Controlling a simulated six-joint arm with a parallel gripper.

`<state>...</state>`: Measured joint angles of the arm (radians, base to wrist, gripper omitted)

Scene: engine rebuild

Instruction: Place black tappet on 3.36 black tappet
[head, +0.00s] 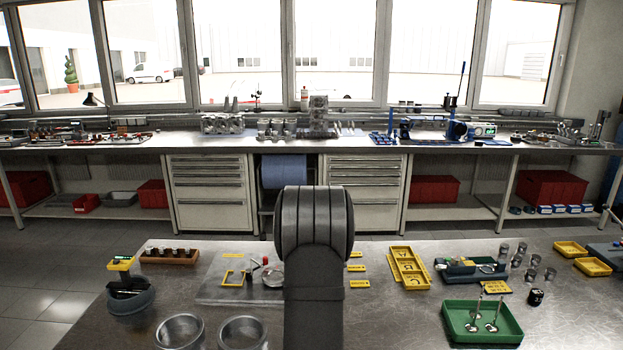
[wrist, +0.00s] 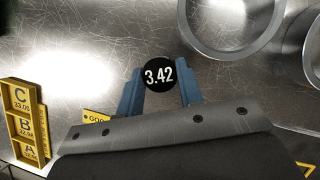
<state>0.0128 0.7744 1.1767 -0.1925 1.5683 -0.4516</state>
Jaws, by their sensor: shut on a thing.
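A black round tappet marked 3.42 (wrist: 158,74) sits between the two blue fingers of my gripper (wrist: 160,82) in the wrist view. The gripper is shut on it, over the metal bench. In the head view my own arm hides the gripper and the held tappet. A small black cylinder (head: 535,297) stands on the bench at the right in the head view, beside the green tray. It may be a black tappet, but its marking cannot be read. I see no 3.36 marking in either view.
Two large metal rings (head: 180,331) stand at the front left; they also show in the wrist view (wrist: 228,50). A yellow A-B-C tray (wrist: 10,143) lies at the wrist view's left. A green tray (head: 456,337) holds valves. Several metal cylinders (head: 530,275) stand right.

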